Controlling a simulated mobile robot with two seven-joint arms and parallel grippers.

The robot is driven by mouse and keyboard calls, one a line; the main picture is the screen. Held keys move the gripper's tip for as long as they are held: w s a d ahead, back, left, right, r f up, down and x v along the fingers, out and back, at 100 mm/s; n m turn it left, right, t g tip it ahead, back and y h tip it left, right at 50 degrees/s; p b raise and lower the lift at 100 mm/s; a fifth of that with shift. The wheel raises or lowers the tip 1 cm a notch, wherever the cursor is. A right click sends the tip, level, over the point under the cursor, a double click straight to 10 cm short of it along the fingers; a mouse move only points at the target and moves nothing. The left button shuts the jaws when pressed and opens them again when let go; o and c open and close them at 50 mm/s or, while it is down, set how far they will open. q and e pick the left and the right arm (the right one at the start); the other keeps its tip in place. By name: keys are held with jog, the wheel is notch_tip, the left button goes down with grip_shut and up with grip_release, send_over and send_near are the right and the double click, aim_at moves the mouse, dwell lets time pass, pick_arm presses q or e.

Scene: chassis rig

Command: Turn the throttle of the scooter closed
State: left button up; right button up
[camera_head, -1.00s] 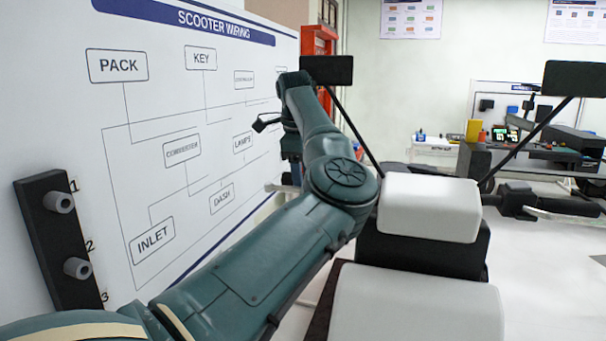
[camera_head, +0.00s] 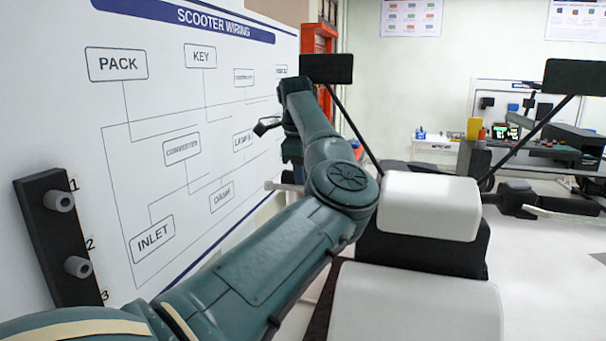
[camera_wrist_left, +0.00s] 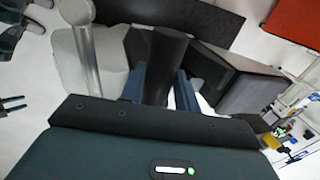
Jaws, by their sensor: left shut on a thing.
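The scooter's black throttle grip (camera_wrist_left: 167,60) stands between the two blue fingers of my left gripper (camera_wrist_left: 160,88) in the left wrist view. The fingers are shut on it. A silver lever (camera_wrist_left: 85,60) runs beside the grip. In the head view my left arm reaches forward past the scooter's white body (camera_head: 430,207). There my left gripper (camera_head: 292,152) is small and partly hidden by my wrist, and the grip cannot be made out. My right gripper (camera_wrist_left: 13,104) shows small at the left edge of the wrist view, its fingers apart and empty.
Two dark mirrors on stalks, the left one (camera_head: 326,69) and the right one (camera_head: 574,78), rise from the scooter. The other handlebar grip (camera_head: 566,205) is at right. A wiring board (camera_head: 200,110) stands close along my left arm. A cluttered workbench (camera_head: 530,155) is behind.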

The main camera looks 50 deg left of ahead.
pick_arm(q)
jog(key=b, duration=0.2)
jog(key=shift+f+t+b, duration=0.3)
jog(key=shift+f+t, duration=0.05)
jog(key=shift+t, duration=0.05)
jog(key=t+y+b, duration=0.1)
jog(key=b, duration=0.2)
jog(key=shift+s+d, duration=0.1)
jog(key=t+b, duration=0.1)
jog(key=b, duration=0.2)
jog(key=shift+f+y, duration=0.15)
jog(key=shift+y, duration=0.15)
jog(key=t+b, duration=0.1)
jog(key=b, duration=0.3)
jog(key=shift+s+y, duration=0.15)
jog(key=shift+y, duration=0.25)
jog(key=shift+r+t+b, duration=0.3)
jog(key=shift+t+b, duration=0.3)
pick_arm(e)
jog(key=w+a+f+t+y, duration=0.1)
jog(key=a+f, duration=0.2)
jog(key=f, duration=0.2)
jog(key=shift+w+y, duration=0.2)
jog(key=shift+y, duration=0.2)
jog(key=shift+a+t, duration=0.1)
jog(key=shift+t, duration=0.2)
pick_arm(q)
jog(key=o, duration=1)
jog(key=shift+c, duration=0.2)
